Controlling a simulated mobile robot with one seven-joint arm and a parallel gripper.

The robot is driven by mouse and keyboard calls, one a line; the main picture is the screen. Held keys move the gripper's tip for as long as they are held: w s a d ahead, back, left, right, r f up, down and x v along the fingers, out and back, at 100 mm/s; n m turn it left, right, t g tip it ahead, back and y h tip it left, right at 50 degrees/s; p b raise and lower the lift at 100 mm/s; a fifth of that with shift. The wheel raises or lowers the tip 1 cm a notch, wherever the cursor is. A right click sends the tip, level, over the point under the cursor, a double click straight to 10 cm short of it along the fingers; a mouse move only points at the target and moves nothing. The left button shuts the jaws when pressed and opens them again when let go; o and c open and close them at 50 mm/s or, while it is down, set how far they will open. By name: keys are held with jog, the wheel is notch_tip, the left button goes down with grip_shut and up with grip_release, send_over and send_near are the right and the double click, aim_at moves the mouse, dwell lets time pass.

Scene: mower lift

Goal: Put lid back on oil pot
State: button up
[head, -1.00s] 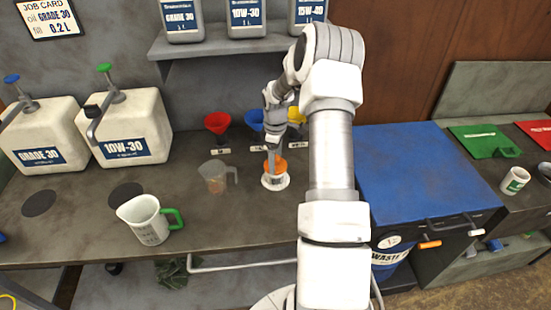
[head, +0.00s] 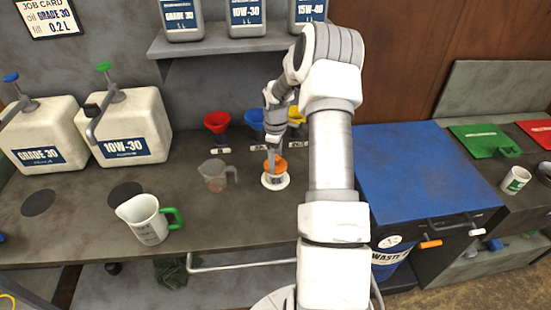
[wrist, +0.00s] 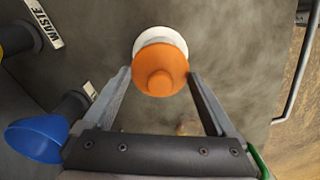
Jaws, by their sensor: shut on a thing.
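The orange lid (wrist: 160,80) with a round knob is between my two fingertips in the wrist view. My gripper (wrist: 159,77) is shut on it. The lid also shows under my gripper (head: 272,166) in the head view, partly hidden by the fingers. The white oil pot (head: 275,182) stands on the bench directly below. In the wrist view the pot's white rim (wrist: 158,37) shows past the lid's upper edge, so the lid looks a little offset from it. I cannot tell whether lid and pot touch.
A clear measuring jug (head: 216,176) stands just left of the pot. A white jug with a green handle (head: 148,219) is nearer the front. Red (head: 217,123), blue (head: 254,119) and yellow (head: 296,116) funnels are behind. A blue-topped waste cabinet (head: 415,170) is at the right.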

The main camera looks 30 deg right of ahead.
dwell(0.4)
jog(key=o, duration=1)
jog(key=shift+r, duration=0.1)
jog(key=shift+r+p, duration=2)
jog(key=shift+r, duration=1.45)
grip_shut()
